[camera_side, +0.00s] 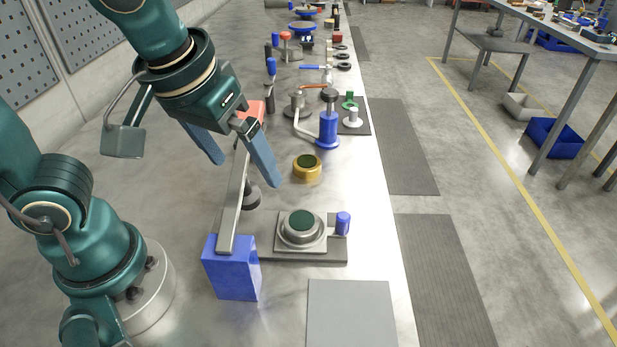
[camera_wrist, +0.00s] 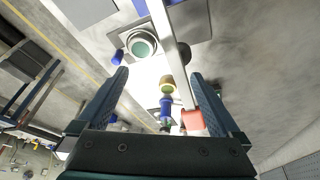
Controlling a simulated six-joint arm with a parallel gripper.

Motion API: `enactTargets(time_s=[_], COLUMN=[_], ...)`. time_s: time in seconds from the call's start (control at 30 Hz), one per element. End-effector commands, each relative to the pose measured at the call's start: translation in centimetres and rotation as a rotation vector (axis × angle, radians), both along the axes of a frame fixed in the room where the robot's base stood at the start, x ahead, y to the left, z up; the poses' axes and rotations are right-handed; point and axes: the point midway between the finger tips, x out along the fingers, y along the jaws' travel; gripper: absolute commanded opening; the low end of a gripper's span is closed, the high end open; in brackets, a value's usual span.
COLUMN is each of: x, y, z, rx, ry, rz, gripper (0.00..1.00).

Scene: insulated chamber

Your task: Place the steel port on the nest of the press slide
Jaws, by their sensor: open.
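The steel port (camera_side: 301,226), a round steel piece with a dark green top, sits upright at the middle of a square grey plate. That plate lies on the dark base (camera_side: 290,258) of the press slide, beside a short blue post (camera_side: 343,222). Any nest under the port is hidden by it. The port also shows in the wrist view (camera_wrist: 142,44), beyond the fingertips. My gripper (camera_side: 245,172) is open and empty, above and behind the port, with the press's long grey bar (camera_side: 236,190) below it. Both fingers also show in the wrist view (camera_wrist: 160,73).
A blue block (camera_side: 232,268) carries the bar, which has a red end (camera_side: 252,110). A brass ring with a green top (camera_side: 307,168) stands behind the port. A blue cylinder (camera_side: 328,130) stands farther back. A flat grey plate (camera_side: 350,312) lies bare in front.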

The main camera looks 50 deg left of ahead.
Motion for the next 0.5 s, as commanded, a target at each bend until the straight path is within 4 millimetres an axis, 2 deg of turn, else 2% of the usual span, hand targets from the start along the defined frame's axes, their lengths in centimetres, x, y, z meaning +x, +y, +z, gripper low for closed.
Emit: enactTargets(time_s=[0.03,0.2,0.5], x=[-0.7,-2.4,-3.2], y=[1.0,2.4,3.0], z=[0.1,-0.1,-0.6], rx=[-0.007,0.011,0.051], ry=[-0.021,-0.089,-0.144], rz=[-0.035,-0.193,-0.3], gripper=[1.0,1.0,1.0])
